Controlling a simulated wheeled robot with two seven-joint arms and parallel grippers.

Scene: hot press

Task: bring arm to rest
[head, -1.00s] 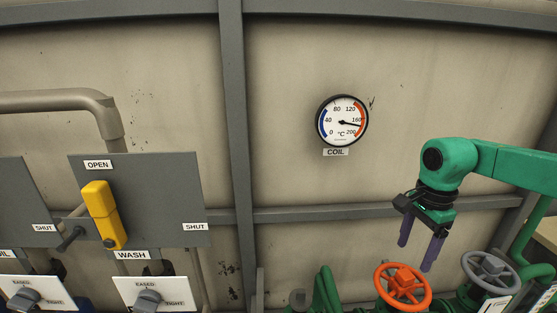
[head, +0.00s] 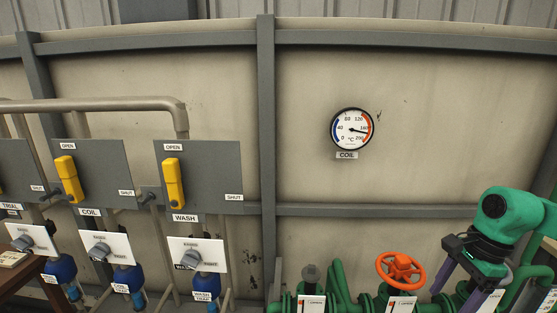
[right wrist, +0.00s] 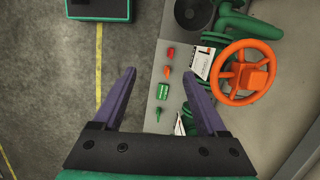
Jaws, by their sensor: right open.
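My right arm, green, comes in from the right edge of the head view. Its gripper (head: 462,294) has two purple fingers, spread apart and pointing down, to the right of the orange handwheel (head: 400,270). In the right wrist view the open gripper (right wrist: 159,74) has nothing between its fingers. The orange handwheel (right wrist: 246,72) shows there to the right of the fingers, apart from them. My left gripper is not in view.
Green pipes (head: 343,285) run along the bottom right. A round COIL gauge (head: 352,129) hangs on the wall. Yellow levers (head: 172,183) sit on grey panels at left. Small red and green pieces (right wrist: 163,91) lie on a grey ledge below the gripper; bare floor (right wrist: 50,90) is beside it.

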